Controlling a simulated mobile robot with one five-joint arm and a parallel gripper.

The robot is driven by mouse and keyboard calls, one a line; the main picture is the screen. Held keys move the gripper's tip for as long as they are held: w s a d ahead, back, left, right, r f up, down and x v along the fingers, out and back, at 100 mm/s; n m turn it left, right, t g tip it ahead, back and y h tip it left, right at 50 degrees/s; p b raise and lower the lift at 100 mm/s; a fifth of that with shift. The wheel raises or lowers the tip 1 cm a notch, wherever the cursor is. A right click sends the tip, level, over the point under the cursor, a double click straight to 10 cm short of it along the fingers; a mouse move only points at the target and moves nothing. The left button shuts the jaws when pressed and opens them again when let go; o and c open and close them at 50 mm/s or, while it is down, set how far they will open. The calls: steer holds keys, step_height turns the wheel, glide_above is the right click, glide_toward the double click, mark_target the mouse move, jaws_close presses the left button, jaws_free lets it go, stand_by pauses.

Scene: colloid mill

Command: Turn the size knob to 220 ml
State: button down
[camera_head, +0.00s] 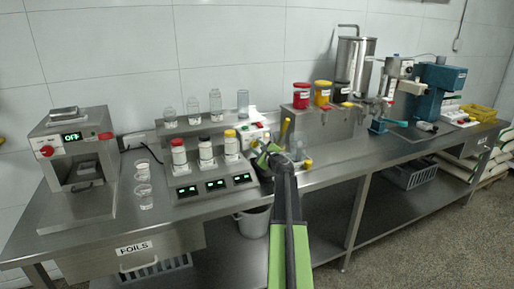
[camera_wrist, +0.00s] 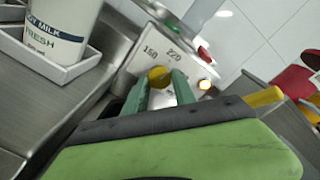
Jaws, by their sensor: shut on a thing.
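The size knob (camera_wrist: 158,75) is a round yellow knob on a pale metal panel (camera_wrist: 196,72). The panel is marked 150 at the knob's upper left and 220 above it, to the right. My gripper (camera_wrist: 161,84) has its green fingers on either side of the knob and is shut on it. Which mark the knob points to cannot be made out. In the head view my gripper (camera_head: 268,152) is at the front of the small machine (camera_head: 254,133), and my arm hides the knob.
A red button (camera_wrist: 204,54) and a lit lamp (camera_wrist: 205,85) sit right of the knob. A yellow handle (camera_wrist: 264,97) sticks up close on the right. A milk cup (camera_wrist: 58,30) stands in a white tray (camera_wrist: 45,66) on the left. Beakers (camera_head: 300,155) stand to the right.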

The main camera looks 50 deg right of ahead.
steer(key=shift+a+n, duration=0.1)
steer(key=shift+n, duration=1.1)
steer(key=c, duration=1)
jaws_free()
steer(key=shift+r, duration=0.15)
step_height(320, 180, up, 4)
steer(key=p, duration=0.5)
steer(key=shift+r, duration=0.15)
steer(key=s+d+r+p, duration=0.1)
steer(key=s+r+p, duration=0.1)
steer(key=s, duration=0.1)
steer(key=s+d+r+p, duration=0.1)
steer(key=s+r+p, duration=0.1)
steer(key=s, duration=0.2)
steer(key=s+d+r+p, duration=0.1)
steer(key=s+r+p, duration=0.1)
steer(key=s, duration=0.2)
steer(key=shift+d+r, duration=0.2)
steer(key=shift+d, duration=0.2)
